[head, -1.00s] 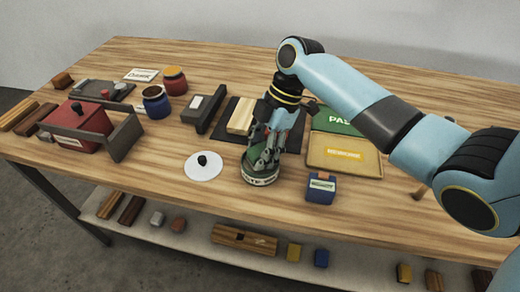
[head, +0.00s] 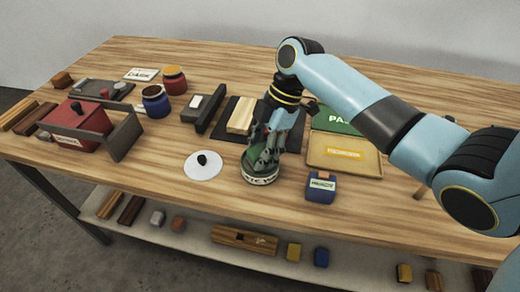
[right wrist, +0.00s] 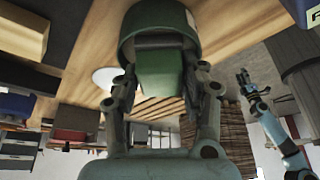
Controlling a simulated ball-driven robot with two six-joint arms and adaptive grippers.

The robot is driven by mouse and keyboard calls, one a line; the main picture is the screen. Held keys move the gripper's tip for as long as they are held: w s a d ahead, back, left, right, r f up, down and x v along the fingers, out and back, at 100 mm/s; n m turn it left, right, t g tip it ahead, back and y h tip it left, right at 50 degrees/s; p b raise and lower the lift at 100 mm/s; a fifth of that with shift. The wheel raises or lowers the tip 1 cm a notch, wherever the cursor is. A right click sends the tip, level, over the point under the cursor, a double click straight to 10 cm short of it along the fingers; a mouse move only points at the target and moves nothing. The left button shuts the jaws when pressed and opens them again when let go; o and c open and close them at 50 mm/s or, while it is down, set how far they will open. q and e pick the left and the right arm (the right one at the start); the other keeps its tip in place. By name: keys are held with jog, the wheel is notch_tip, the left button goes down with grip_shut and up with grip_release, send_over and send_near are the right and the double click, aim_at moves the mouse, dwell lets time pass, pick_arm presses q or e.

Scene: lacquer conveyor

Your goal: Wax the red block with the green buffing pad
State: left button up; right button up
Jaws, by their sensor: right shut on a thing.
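My right gripper (head: 262,163) is shut on a green block-shaped pad (right wrist: 160,75), seen between its fingers in the right wrist view. The pad meets a round green tin (right wrist: 155,22), which stands on the table in the head view (head: 260,178) with a white label. How far the pad reaches into the tin is hidden. A red box-shaped block (head: 75,137) sits at the left between dark grey walls, away from the gripper. My left gripper (right wrist: 243,83) shows small at the right of the right wrist view; its jaw opening is unclear.
A white disc with a black knob (head: 203,170) lies left of the tin. A blue box (head: 321,190) and a yellow tray (head: 345,168) stand to the right. Behind are a wooden block (head: 242,116) on a dark mat and two jars. The front table edge is close.

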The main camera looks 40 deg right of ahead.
aim_at(260, 151)
jog(key=shift+f, duration=0.35)
jog(key=shift+s, duration=0.1)
dwell(1.4)
notch_tip(260, 151, up, 7)
jog(key=p, duration=0.7)
jog(key=shift+f, duration=0.1)
dwell(0.4)
